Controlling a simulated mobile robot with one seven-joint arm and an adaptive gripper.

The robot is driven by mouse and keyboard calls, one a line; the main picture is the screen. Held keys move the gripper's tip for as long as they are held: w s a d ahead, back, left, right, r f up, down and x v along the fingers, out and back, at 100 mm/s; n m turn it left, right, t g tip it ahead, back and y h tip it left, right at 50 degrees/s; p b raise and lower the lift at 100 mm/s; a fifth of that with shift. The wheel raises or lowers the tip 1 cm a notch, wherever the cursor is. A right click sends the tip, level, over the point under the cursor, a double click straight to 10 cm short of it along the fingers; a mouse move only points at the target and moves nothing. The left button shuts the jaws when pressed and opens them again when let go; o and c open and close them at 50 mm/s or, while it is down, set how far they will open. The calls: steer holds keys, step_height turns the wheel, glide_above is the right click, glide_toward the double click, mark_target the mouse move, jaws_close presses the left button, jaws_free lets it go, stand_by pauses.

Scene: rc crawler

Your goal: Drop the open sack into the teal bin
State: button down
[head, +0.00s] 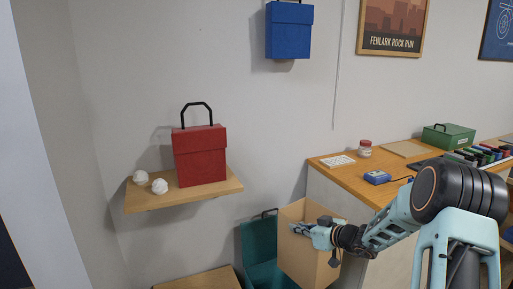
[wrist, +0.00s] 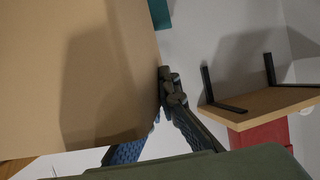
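The open sack (head: 297,260), tan and upright, hangs in front of the right part of the teal bin (head: 257,262) in the head view and hides that part. My gripper (head: 302,229) reaches in from the right at the sack's upper part. In the wrist view the sack (wrist: 75,60) fills the upper left, and my gripper's fingers (wrist: 168,98) come together at its edge, shut on it. The sack hides part of one finger. A teal patch of the bin (wrist: 160,12) shows at the top edge. The inside of the bin is hidden.
A wooden shelf (head: 135,203) holds a red box (head: 200,157) and two white crumpled balls (head: 159,186). A blue box (head: 289,32) is high on the wall. A wooden surface (head: 200,280) is low in front. The workbench (head: 345,172) on the right carries several items.

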steer(key=w+a+f+m+h+b, duration=0.1)
steer(key=w+a+f+b, duration=0.2)
steer(key=w+f+b, duration=0.2)
steer(key=w+a+f+m+t+b, duration=0.1)
steer(key=w+a+f+b, duration=0.2)
steer(key=w+f+b, duration=0.3)
steer(key=shift+a+f+t+h+b, duration=0.35)
steer(key=shift+f+b, duration=1.5)
steer(key=shift+f, duration=0.9)
steer(key=shift+w, duration=0.1)
steer(key=c, duration=2.1)
jaws_free()
steer(key=v, duration=1.2)
steer(key=shift+r, duration=0.1)
